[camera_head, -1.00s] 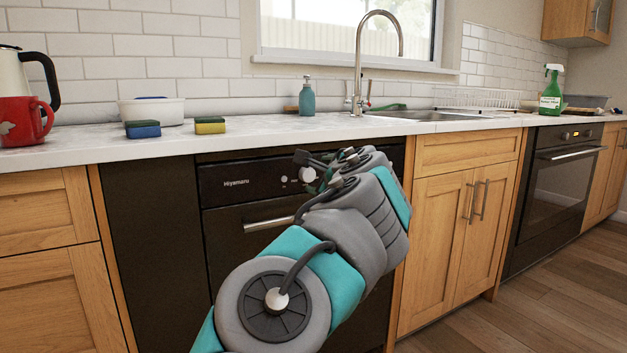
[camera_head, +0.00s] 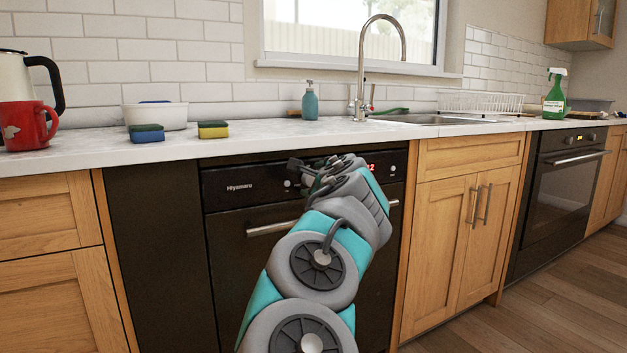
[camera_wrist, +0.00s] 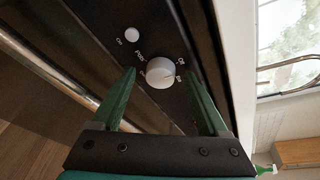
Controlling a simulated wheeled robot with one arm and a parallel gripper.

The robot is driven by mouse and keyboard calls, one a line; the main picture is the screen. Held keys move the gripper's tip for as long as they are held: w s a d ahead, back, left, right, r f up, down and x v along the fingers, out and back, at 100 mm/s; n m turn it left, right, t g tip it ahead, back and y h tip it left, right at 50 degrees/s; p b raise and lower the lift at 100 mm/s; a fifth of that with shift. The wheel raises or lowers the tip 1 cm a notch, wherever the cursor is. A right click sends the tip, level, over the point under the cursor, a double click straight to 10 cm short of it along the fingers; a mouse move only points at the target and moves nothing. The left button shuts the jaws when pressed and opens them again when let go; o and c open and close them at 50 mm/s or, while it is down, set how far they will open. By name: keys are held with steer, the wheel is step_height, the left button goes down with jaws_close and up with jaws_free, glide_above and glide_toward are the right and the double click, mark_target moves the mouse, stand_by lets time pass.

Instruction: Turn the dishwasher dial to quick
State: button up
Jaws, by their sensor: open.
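The dishwasher (camera_head: 250,240) is black, with a control panel (camera_head: 240,184) under the counter. Its round white dial (camera_wrist: 160,72) shows in the wrist view, with small labels around it. Off seems to be at the upper right; the other labels are too small to read surely, and I cannot tell which one the dial points at. My gripper (camera_wrist: 160,82) is open, with one green finger on each side of the dial and gaps visible at both sides. In the head view my gripper (camera_head: 308,178) is at the panel and hides the dial.
A white button (camera_wrist: 132,34) sits beside the dial. The dishwasher handle (camera_head: 272,229) runs below the panel. A red-lit display (camera_head: 371,167) shows partly behind my arm. The counter edge (camera_head: 130,165) is just above, with sponges, a red mug (camera_head: 25,126) and a soap bottle (camera_head: 310,103) on it.

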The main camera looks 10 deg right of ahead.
jaws_close()
stand_by(0.7)
